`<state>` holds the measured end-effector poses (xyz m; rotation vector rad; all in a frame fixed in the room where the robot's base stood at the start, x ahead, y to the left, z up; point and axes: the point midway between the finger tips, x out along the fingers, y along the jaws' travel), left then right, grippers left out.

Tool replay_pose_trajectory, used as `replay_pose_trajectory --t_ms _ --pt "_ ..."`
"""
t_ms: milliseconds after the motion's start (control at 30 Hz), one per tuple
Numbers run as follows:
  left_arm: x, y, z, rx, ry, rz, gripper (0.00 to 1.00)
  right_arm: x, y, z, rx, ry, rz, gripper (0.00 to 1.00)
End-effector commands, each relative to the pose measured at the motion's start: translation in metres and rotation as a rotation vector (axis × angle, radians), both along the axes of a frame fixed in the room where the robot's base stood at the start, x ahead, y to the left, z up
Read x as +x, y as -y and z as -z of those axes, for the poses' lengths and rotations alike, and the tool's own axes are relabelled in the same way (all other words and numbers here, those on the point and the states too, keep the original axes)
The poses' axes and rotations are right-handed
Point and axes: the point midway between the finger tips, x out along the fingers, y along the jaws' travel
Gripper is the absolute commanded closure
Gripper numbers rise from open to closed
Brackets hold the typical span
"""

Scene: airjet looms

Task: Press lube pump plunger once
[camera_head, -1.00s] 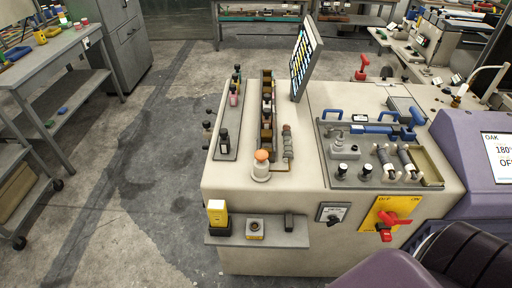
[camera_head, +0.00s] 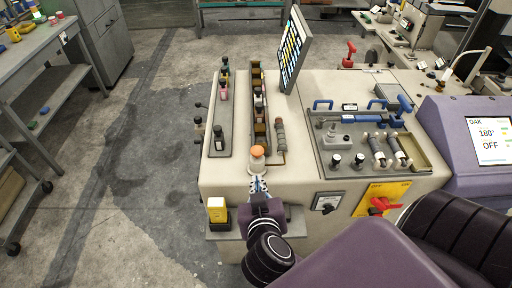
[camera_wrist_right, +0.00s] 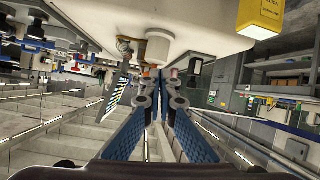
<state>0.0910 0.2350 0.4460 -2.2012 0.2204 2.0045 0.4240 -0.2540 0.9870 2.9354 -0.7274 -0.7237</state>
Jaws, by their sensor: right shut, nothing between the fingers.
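The lube pump (camera_head: 258,164) is a short white cylinder topped by an orange plunger knob (camera_head: 257,152), standing at the front left of the machine top. My right gripper (camera_head: 258,184) is shut and empty, just in front of the pump, with its fingers pointing at it. Whether the fingertips touch the pump I cannot tell. In the right wrist view the picture looks upside down; the blue fingers of my right gripper (camera_wrist_right: 160,82) are close together, and the white pump body (camera_wrist_right: 159,48) shows just beyond the tips. The knob is mostly hidden there. My left gripper is not in view.
A small shelf with a yellow box (camera_head: 217,210) is on the machine front beside my right arm. A tilted panel (camera_head: 292,50) stands behind. A red switch (camera_head: 378,205) and a purple console (camera_head: 470,135) are at right. Floor at left is clear.

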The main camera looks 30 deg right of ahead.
Motion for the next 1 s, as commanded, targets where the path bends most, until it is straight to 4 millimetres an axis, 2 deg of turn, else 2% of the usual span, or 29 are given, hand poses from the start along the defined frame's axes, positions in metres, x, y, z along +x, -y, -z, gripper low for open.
replay_pose_trajectory --t_ms 33,100,200,300,733,867,1000 --pt "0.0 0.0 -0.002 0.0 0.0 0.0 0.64 0.002 0.001 -0.021 0.005 0.063 0.019 1.0" --pt "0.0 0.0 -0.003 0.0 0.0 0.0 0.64 0.003 0.003 -0.044 0.011 0.135 0.044 1.0" --pt "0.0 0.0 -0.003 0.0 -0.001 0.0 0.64 0.002 0.006 -0.066 0.018 0.206 0.068 1.0" --pt "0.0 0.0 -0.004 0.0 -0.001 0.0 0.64 0.002 0.007 -0.077 0.022 0.241 0.08 1.0" --pt "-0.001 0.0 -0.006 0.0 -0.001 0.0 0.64 0.005 0.009 -0.079 0.021 0.25 0.081 1.0" --pt "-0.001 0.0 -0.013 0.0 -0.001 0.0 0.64 0.017 0.016 -0.078 0.018 0.25 0.08 1.0" --pt "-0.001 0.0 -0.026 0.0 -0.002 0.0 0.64 0.039 0.03 -0.074 0.016 0.25 0.079 1.0"
